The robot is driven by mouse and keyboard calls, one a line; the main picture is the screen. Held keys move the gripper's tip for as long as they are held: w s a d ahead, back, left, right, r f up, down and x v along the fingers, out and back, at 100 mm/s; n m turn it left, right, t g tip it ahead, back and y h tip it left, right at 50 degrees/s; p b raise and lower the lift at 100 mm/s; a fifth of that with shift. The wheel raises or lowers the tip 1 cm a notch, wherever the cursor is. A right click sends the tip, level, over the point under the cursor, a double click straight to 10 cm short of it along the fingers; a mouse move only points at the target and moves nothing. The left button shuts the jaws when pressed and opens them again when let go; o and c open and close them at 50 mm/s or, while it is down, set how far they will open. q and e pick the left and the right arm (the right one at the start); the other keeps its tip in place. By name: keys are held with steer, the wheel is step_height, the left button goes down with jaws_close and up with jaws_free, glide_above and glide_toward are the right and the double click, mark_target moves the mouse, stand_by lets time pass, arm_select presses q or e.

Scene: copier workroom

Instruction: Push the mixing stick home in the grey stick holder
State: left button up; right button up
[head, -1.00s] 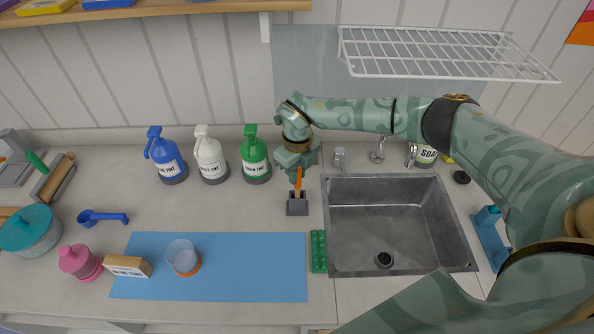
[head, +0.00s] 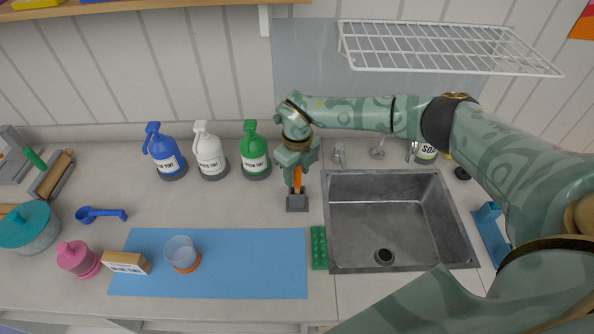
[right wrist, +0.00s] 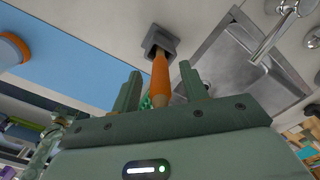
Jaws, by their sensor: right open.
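The mixing stick (head: 297,178) is orange with a pale wooden tip. It stands in the grey stick holder (head: 297,204), left of the sink, its lower end in the holder's opening. My right gripper (head: 296,172) is above the holder, pointing down at the stick. In the right wrist view the two fingers of my right gripper (right wrist: 160,90) are apart, with the stick (right wrist: 160,80) between them and visible gaps on both sides. The stick runs into the square opening of the holder (right wrist: 162,40). How deep it sits is hidden. My left gripper is not in view.
The sink (head: 345,222) lies just right of the holder, and a green block (head: 319,248) lies below it. The green tint bottle (head: 255,153) stands to the upper left. A blue mat (head: 225,275) bears a clear cup (head: 181,251). A wire rack (head: 440,48) hangs above.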

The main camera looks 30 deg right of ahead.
step_height(320, 180, up, 16)
stand_by(0.3)
steer(key=shift+s, duration=0.1)
